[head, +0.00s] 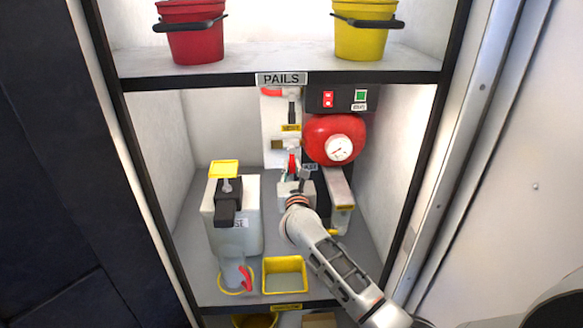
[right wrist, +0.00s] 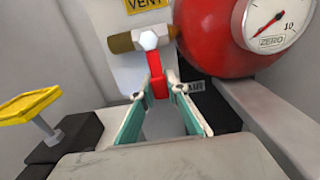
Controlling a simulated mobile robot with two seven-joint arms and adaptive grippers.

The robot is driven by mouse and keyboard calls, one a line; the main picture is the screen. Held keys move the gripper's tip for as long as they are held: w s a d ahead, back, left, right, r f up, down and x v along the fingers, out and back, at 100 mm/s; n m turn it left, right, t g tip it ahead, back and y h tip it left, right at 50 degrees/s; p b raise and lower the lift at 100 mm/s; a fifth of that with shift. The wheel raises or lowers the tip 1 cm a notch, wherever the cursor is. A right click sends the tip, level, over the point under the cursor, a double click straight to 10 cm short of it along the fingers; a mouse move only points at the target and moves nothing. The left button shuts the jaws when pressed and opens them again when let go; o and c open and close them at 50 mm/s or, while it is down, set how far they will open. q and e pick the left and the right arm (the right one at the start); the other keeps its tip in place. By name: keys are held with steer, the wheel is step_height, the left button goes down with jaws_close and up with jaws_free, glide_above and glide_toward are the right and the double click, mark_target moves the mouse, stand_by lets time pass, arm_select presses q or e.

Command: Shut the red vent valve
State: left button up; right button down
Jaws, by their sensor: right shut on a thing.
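The red vent valve lever (right wrist: 157,68) hangs down from a silver nut on a brass fitting (right wrist: 125,42), below a yellow VENT label (right wrist: 147,4). In the head view the red lever (head: 292,162) shows small on the white panel. My right gripper (right wrist: 166,86) has its teal fingers on either side of the lever and is shut on it. In the head view my right gripper (head: 293,178) reaches up into the shelf bay and covers the lever's lower part. My left gripper is not in view.
A red tank (head: 325,128) with a white gauge (head: 340,148) sits right of the valve. A pale canister (head: 240,205) stands to the left. A yellow tray (head: 284,262) lies in front. The shelf edge with pails (head: 225,82) runs above.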

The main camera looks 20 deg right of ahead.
steer(key=c, duration=2)
jaws_free()
steer(key=shift+o, duration=0.2)
steer(key=v, duration=1.2)
steer(key=shift+s+a, duration=0.1)
